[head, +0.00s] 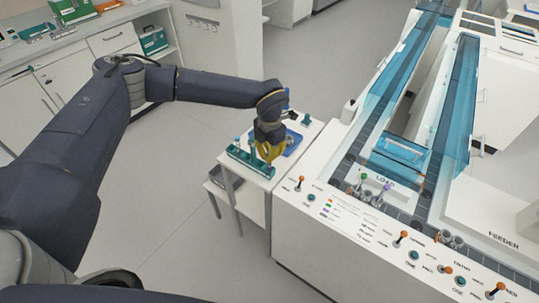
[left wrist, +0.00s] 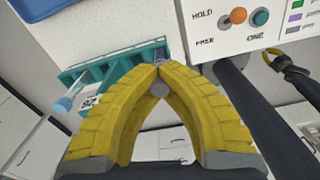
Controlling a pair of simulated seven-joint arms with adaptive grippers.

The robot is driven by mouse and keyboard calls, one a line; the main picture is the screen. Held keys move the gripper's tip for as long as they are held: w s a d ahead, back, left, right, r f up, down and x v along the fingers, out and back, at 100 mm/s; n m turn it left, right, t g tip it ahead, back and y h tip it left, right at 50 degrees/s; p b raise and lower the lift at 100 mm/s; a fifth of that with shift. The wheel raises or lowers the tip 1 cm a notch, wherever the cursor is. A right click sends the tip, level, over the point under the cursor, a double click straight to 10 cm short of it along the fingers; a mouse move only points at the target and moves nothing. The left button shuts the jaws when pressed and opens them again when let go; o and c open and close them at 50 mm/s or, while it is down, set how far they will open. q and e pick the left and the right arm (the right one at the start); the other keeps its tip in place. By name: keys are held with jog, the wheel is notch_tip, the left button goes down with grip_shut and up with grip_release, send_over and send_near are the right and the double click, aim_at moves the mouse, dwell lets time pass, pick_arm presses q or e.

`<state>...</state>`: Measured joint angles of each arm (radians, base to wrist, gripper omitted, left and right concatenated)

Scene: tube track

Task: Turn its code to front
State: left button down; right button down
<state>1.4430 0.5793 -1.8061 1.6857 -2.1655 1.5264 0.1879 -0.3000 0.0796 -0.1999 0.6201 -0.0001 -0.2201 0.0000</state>
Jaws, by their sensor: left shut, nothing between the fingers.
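My left gripper (head: 267,158) is over the small white side table in the head view, at the teal tube rack (head: 249,163). In the left wrist view its yellow fingers (left wrist: 158,72) are shut, tips together, with nothing held between them. The rack (left wrist: 105,68) lies just beyond the fingertips. A tube (left wrist: 67,103) with a light blue end sticks out of the rack at the left, beside a white tag with dark marks. A purple bit shows right behind the fingertips, mostly hidden. No tube's code can be read.
A blue tray (head: 292,143) lies on the side table behind the gripper. The white track machine (head: 315,240) stands close on the right, with orange-knobbed switches and several tube carriers near its LOAD mark. Open floor lies to the left.

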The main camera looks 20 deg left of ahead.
pick_arm(q)
jog(key=m, duration=1.3)
jog(key=shift+f, duration=0.2)
dwell(0.3)
jog(key=c, duration=1.5)
grip_release()
notch_tip(320, 180, up, 12)
